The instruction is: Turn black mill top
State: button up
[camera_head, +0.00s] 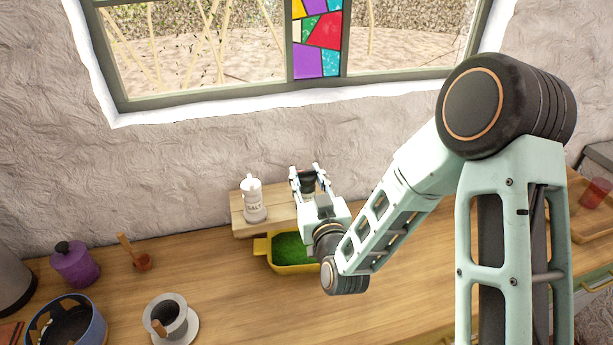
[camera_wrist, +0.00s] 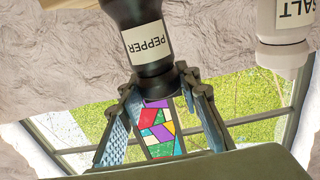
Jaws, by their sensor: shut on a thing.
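The black pepper mill (camera_wrist: 146,42) has a cream label reading PEPPER, inverted in the wrist view. Its narrow top end (camera_wrist: 156,86) lies between the two fingers of my gripper (camera_wrist: 157,78), and the gripper is shut on it. In the head view my gripper (camera_head: 309,176) is above the right part of a small wooden stand (camera_head: 238,216). Only a dark part of the mill (camera_head: 307,184) shows there between the fingers. The mill's lower body and base are hidden by my gripper in that view.
A white salt mill (camera_head: 254,201) stands on the stand, left of my gripper; it shows in the wrist view (camera_wrist: 283,25). A yellow planter (camera_head: 262,247) with green filling sits in front, under my wrist. The wall and window are behind. The left counter holds a purple jar (camera_head: 73,266) and cup (camera_head: 168,315).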

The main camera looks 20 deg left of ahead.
jog(key=shift+a+f+h+b, duration=0.1)
jog(key=shift+h+b, duration=0.2)
jog(key=shift+b, duration=0.2)
jog(key=m+t+h+b, duration=0.1)
jog(key=h+b, duration=0.1)
jog(key=shift+f+m+b, duration=0.1)
jog(key=shift+m+b, duration=0.2)
jog(key=shift+m, duration=0.1)
jog(key=m+t+h+b, duration=0.1)
jog(key=m+h+b, duration=0.1)
jog(key=h+b, duration=0.1)
jog(key=shift+a, duration=0.1)
jog(key=m+h+b, duration=0.2)
jog(key=h, duration=0.2)
jog(key=shift+m+b, duration=0.3)
jog(key=shift+b, duration=0.05)
jog(key=shift+r+m+h+b, duration=0.2)
jog(key=shift+m+h+b, duration=0.35)
jog(key=shift+m+h, duration=0.6)
jog(key=shift+d+n+h, duration=0.2)
jog(key=shift+n+h, duration=0.05)
jog(key=o, duration=1.2)
